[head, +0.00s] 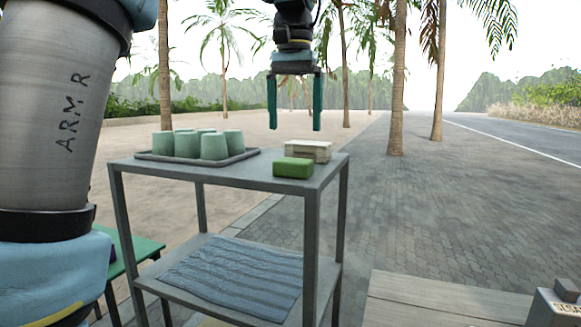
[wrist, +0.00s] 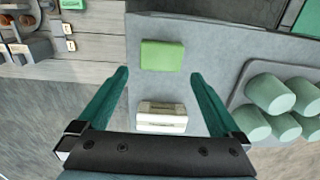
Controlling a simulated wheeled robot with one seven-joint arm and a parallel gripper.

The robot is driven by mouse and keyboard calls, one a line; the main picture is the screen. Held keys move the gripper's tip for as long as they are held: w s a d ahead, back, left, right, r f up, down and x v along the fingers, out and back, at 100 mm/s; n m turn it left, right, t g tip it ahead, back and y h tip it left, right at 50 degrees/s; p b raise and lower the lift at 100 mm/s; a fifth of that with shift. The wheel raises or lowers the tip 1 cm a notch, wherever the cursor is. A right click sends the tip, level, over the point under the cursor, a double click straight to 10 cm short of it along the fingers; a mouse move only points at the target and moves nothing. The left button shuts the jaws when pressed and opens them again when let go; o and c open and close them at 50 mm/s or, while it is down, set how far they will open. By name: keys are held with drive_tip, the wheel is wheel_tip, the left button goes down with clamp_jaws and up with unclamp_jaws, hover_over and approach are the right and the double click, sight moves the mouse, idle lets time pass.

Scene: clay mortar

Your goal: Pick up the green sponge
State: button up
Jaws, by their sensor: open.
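The green sponge (head: 293,168) is a small block lying flat on the top of a grey cart (head: 240,178), near its front right corner. It also shows in the wrist view (wrist: 162,55), at the top centre, beyond the fingertips and between their lines. My gripper (head: 295,128) hangs above the cart with its two green fingers pointing down, wide apart and empty. In the wrist view my gripper (wrist: 160,72) is open too, with nothing between the fingers touching them. The sponge is fully visible in the wrist view.
A pale box (head: 308,151) sits just behind the sponge. A dark tray (head: 150,157) with several green cups (head: 214,146) stands at the cart's left. A blue striped cloth (head: 235,275) lies on the lower shelf. A wooden surface (head: 440,302) is at front right.

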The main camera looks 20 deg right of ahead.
sight(294, 160)
wheel_tip(294, 160, down, 8)
drive_tip(key=shift+f+p, duration=0.15)
drive_tip(key=shift+p, duration=0.45)
drive_tip(key=c, duration=1)
drive_tip(key=shift+o, duration=0.2)
wheel_tip(294, 160, up, 10)
drive_tip(key=shift+b, duration=0.35)
drive_tip(key=shift+w, duration=0.1)
